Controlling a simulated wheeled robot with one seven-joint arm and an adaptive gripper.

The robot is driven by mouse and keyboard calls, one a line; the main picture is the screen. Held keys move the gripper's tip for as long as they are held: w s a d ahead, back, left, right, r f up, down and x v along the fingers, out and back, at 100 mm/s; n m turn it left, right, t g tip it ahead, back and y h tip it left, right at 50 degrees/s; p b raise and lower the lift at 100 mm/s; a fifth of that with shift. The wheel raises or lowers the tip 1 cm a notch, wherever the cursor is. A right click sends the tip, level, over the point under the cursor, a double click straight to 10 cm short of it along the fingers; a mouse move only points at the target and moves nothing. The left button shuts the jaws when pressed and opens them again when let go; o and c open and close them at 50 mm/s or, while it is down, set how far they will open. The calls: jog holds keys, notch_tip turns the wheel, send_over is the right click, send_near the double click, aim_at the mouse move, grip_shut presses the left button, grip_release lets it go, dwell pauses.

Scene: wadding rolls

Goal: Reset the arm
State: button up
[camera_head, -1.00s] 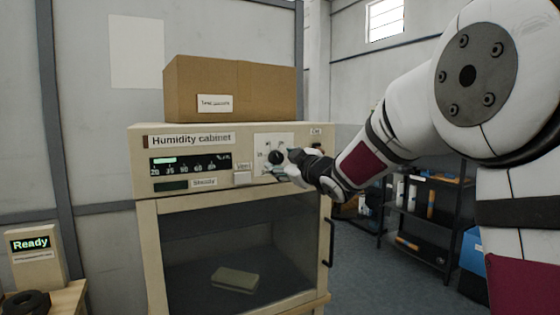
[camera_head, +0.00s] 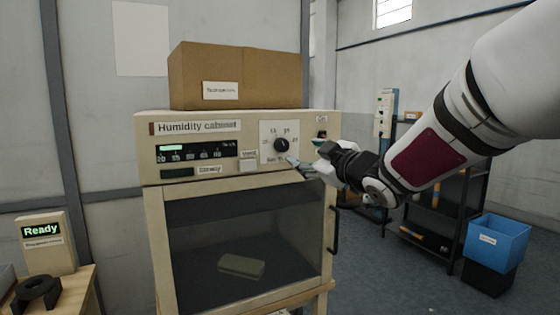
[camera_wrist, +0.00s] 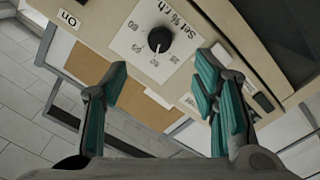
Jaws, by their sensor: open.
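My gripper (camera_head: 300,166) is in front of the humidity cabinet (camera_head: 152,140), just right of and below its black dial (camera_head: 281,145). In the wrist view my gripper (camera_wrist: 160,82) has its teal-padded fingers spread wide with nothing between them. The dial (camera_wrist: 160,39) shows there beyond the fingertips, apart from them, on a white scale plate (camera_wrist: 138,45). My arm reaches in from the right. The cabinet door is shut, and a pale block (camera_head: 241,266) lies behind its glass.
A cardboard box (camera_head: 270,80) sits on the cabinet. A device reading "Ready" (camera_head: 45,250) stands at the left beside a black ring-shaped stand (camera_head: 36,294). A black shelf (camera_head: 455,195) and a blue bin (camera_head: 497,242) are at the right. The floor between is open.

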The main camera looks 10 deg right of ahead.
jog(key=s+d+f+m+g+h, duration=0.2)
jog(key=s+f+m+g+h, duration=0.15)
jog(key=s, duration=0.45)
jog(key=s+d+f+m+g+h, duration=0.1)
jog(key=s+f+m+g+h, duration=0.2)
jog(key=s, duration=0.5)
jog(key=s+a+f+m+g, duration=0.1)
jog(key=s+a+f+g, duration=0.1)
jog(key=s, duration=0.5)
jog(key=s+a+f+m+g+y+p, duration=0.1)
jog(key=s+f, duration=0.3)
jog(key=s, duration=0.4)
jog(key=s+a+f+m+g+y, duration=0.1)
jog(key=s+a+f+m+g, duration=0.1)
jog(key=s, duration=0.6)
jog(key=shift+a+f+g, duration=0.3)
jog(key=shift+f+g, duration=0.6)
jog(key=shift+g, duration=0.05)
jog(key=shift+s+y, duration=0.1)
jog(key=shift+y, duration=0.15)
